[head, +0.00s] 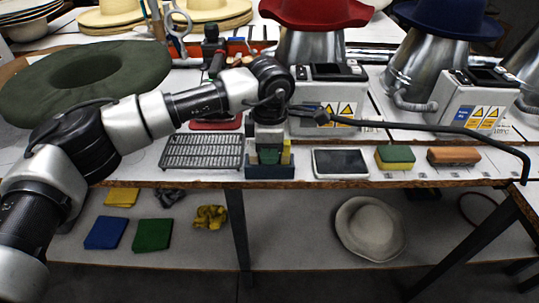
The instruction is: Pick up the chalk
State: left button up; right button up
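No piece can be made out for certain as the chalk. A small navy holder (270,173) stands at the table's front edge, with green and yellow blocks (286,157) in it that may be chalk. My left arm comes in from the left and bends down above this holder. My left gripper (267,118) is over or just behind the holder, small and dark against it. Its fingers blend with the grey pieces below, so I cannot tell whether it is open or touching anything. My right gripper is not in view.
A wire rack (202,151) lies left of the holder. A dark-topped pad (340,163), a yellow-green sponge (395,158) and an orange-brown block (453,156) lie right. A long black bent rod (430,128) crosses above them. Metal hat presses stand behind. A green hat (40,92) lies left.

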pick_arm(q)
grip_shut()
notch_tip(320, 180, up, 10)
jog(key=shift+r, duration=0.1)
dwell(0.6)
